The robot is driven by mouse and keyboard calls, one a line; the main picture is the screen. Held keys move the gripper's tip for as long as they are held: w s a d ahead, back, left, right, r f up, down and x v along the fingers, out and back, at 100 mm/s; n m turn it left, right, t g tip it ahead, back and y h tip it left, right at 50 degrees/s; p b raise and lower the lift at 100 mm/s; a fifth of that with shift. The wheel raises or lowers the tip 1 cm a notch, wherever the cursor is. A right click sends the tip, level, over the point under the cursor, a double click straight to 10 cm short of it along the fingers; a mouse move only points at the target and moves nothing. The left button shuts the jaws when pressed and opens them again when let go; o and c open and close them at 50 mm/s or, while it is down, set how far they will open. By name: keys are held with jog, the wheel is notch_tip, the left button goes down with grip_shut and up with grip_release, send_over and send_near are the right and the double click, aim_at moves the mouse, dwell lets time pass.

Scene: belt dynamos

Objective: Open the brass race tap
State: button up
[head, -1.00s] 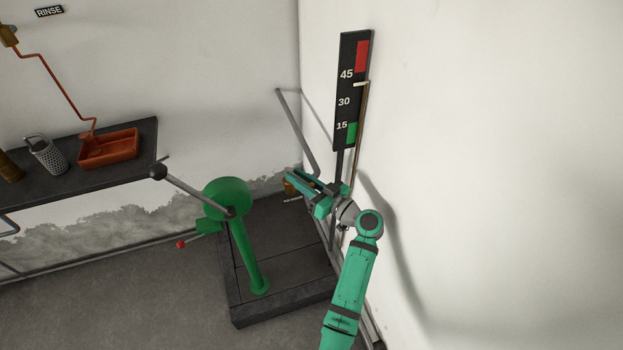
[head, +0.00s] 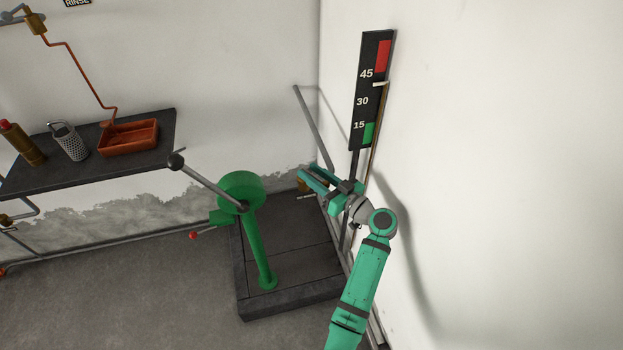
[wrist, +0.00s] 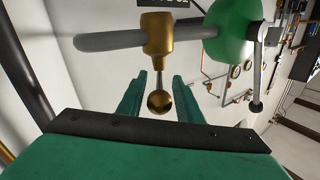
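The brass race tap (wrist: 158,38) sits on a grey pipe in the wrist view, with a thin stem ending in a brass ball (wrist: 160,103). The ball lies between the two green fingers of my gripper (wrist: 157,88), with a visible gap on each side. In the head view a small brass part of the tap (head: 303,186) shows just below my gripper (head: 308,172), mostly hidden by it. The fingers are apart and do not visibly grip anything.
A green machine (head: 240,192) with a long ball-ended lever (head: 207,181) stands left of my gripper on a dark plinth (head: 290,292). A gauge board (head: 370,95) hangs on the right wall close to my arm. A shelf (head: 60,175) holds a red tray (head: 128,138).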

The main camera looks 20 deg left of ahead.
jog(key=r, duration=0.3)
jog(key=shift+s, duration=0.2)
jog(key=s+d+r, duration=0.4)
jog(key=s+r, duration=0.5)
jog(key=s, duration=0.4)
jog(key=shift+d+r, duration=0.1)
